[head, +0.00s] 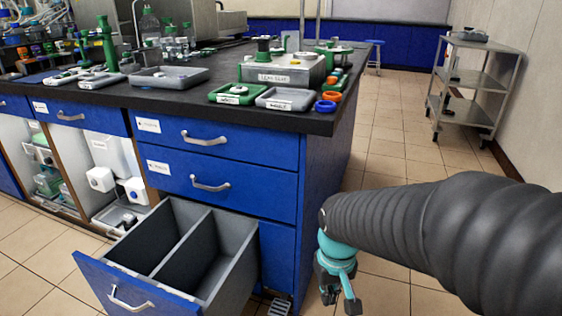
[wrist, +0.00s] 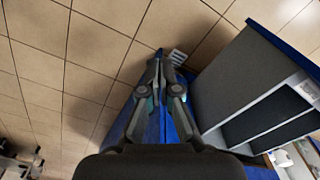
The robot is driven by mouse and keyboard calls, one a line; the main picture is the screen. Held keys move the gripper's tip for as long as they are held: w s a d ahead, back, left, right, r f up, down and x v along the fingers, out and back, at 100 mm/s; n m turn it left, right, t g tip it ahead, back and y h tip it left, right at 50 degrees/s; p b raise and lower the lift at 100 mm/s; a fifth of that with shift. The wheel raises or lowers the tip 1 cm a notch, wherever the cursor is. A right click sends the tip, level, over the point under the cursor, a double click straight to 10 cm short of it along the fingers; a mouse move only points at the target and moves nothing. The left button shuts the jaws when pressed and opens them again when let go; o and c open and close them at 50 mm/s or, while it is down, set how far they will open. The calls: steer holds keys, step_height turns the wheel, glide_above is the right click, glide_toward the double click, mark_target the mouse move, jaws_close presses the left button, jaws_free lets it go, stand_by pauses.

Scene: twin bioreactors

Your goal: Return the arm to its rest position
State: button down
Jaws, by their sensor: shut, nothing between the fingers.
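My gripper (head: 338,290) hangs low at the right of the head view, at the end of my dark, ribbed arm. It is right of the blue cabinet and the open drawer, over the tiled floor. In the wrist view my gripper (wrist: 162,58) points down toward the floor, with its fingers together and nothing between them. The blue cabinet side lies just beyond the fingers there. I cannot tell the exact gap between gripper and cabinet.
The bottom drawer (head: 182,232) is pulled out and its two compartments look empty; it also shows in the wrist view (wrist: 222,82). The black bench top (head: 205,100) holds trays and lab parts. A metal cart (head: 471,83) stands at the back right. Tiled floor is clear between.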

steer(key=s+d+r+m+t, duration=0.1)
steer(key=s+d+r+t, duration=0.1)
steer(key=s+r, duration=0.2)
steer(key=s+d+r+m+t+p, duration=0.1)
steer(key=s+d+r+t, duration=0.2)
steer(key=r, duration=0.6)
steer(key=shift+s+d, duration=0.35)
steer(key=shift+s, duration=0.2)
steer(key=shift+r, duration=0.1)
stand_by(2.3)
